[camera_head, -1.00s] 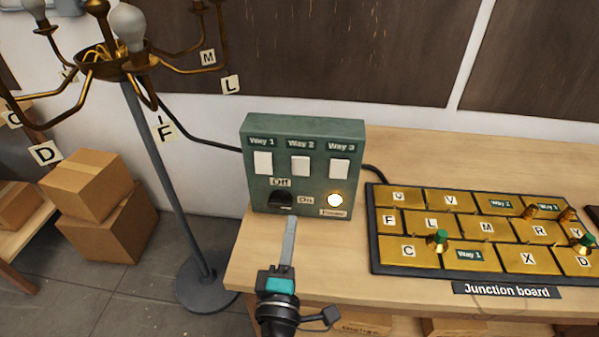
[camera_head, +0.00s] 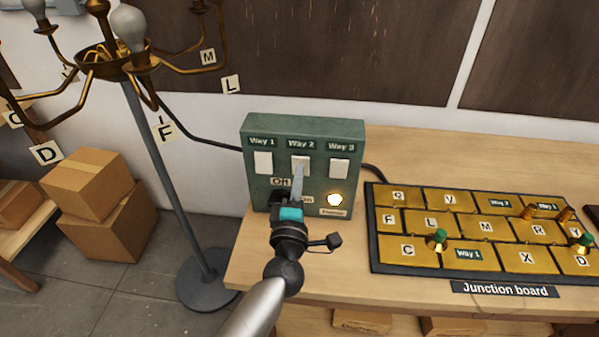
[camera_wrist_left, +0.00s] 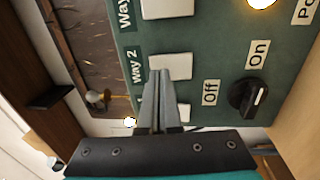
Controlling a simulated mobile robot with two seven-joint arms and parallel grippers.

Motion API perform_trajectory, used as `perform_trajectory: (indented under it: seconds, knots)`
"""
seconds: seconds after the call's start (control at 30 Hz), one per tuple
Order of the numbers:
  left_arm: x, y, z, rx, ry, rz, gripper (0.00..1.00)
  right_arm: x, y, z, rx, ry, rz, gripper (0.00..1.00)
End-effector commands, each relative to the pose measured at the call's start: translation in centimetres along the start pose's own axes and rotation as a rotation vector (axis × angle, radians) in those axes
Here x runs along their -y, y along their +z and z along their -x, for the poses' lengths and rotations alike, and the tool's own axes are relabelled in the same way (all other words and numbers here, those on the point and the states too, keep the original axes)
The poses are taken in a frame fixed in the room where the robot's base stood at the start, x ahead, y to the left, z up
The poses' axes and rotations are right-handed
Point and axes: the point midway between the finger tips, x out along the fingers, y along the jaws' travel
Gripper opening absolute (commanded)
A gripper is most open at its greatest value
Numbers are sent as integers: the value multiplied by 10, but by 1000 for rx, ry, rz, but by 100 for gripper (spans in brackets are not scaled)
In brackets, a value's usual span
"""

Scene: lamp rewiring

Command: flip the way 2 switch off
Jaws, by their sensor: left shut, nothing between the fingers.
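The green switch box (camera_head: 258,185) stands on the table with three white switches labelled Way 1, Way 2 and Way 3. The Way 2 switch (camera_head: 300,163) is in the middle, and it also shows in the left wrist view (camera_wrist_left: 172,66). My left gripper (camera_head: 297,170) is shut and empty, its fingertips at the lower part of the Way 2 switch. I cannot tell whether they touch it. The black knob (camera_wrist_left: 249,98) below is marked Off and On, and the power lamp (camera_head: 335,200) glows. My right gripper is out of view.
The junction board (camera_head: 375,250) with gold labelled plates and several pegs lies to the right on the table.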

Motion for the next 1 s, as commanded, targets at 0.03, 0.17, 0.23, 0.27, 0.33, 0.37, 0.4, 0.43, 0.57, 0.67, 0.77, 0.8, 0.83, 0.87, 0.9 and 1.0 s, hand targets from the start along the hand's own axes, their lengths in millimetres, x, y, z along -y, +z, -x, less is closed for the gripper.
perform_trajectory:
  seconds: [0.03,0.17,0.23,0.27,0.33,0.37,0.4,0.43,0.57,0.67,0.77,0.8,0.83,0.87,0.9,1.0]
  knots:
    - [0,0,-5,0,1,0,0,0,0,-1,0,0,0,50]
    - [0,0,-12,0,0,1,0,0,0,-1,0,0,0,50]
    - [0,0,-13,0,0,2,0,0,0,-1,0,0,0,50]
    - [0,0,-14,0,0,2,0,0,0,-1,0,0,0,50]
    - [0,0,-14,0,0,2,0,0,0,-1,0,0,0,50]
    - [0,0,-14,0,0,2,0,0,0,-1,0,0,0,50]
    - [0,0,-14,0,0,2,0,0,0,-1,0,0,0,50]
    - [0,0,-14,0,0,2,0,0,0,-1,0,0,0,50]
    - [0,0,-14,0,0,2,0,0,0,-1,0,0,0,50]
    - [-2,1,-18,0,0,3,0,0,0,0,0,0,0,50]
    - [-2,0,-19,0,0,2,0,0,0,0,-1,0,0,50]
    - [-2,0,-19,0,0,2,0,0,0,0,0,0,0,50]
    - [-2,0,-19,0,0,2,0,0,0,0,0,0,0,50]
    - [-2,0,-19,0,0,1,0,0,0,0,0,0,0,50]
    - [-2,0,-19,0,0,1,0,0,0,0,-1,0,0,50]
    - [-2,1,-18,0,0,2,0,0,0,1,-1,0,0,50]
